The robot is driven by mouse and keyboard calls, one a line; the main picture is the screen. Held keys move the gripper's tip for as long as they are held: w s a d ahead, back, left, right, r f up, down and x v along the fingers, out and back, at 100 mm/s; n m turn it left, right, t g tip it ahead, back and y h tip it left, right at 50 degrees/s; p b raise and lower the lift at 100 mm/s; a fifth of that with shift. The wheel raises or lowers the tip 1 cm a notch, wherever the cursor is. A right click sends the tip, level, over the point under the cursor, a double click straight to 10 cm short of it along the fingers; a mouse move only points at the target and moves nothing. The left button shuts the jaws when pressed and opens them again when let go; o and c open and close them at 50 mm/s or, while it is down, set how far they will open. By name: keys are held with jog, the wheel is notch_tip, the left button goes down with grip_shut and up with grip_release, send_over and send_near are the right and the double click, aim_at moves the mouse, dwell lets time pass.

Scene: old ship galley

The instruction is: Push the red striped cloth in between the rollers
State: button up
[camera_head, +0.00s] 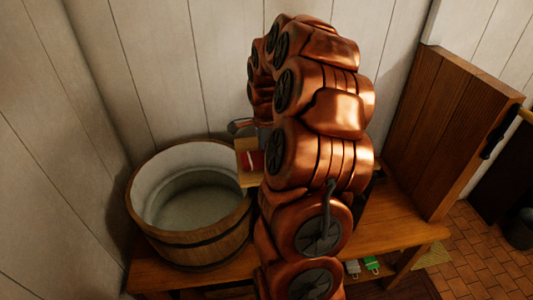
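A small part of the red cloth (252,161), with a white edge, shows on a light wooden board (243,176) at the right rim of the tub. My copper-coloured arm stands in front of it and hides the rest. The rollers are hidden behind my arm, so I cannot tell how the cloth lies to them. My gripper cannot be made out; the arm's far end bends down behind its nearer links. A small grey piece (240,126) sticks out left of the arm above the board; I cannot tell what it is.
A round wooden tub (190,245) with a pale inside stands on a wooden bench (390,235), close to the plank wall. A wooden panel (445,130) rises at the right. Small green and grey items (371,264) lie below the bench. Brick floor (480,255) shows at the right.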

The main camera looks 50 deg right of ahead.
jog(key=shift+s+d+b, duration=0.55)
jog(key=shift+d, duration=0.15)
jog(key=shift+s+d, duration=0.2)
jog(key=shift+d, duration=0.05)
jog(key=shift+s+d+b, duration=0.2)
jog(key=shift+b, duration=0.1)
jog(key=shift+s+d, duration=0.15)
jog(key=shift+d, duration=0.05)
dwell(0.4)
jog(key=o, duration=1.6)
jog(key=shift+r, duration=0.1)
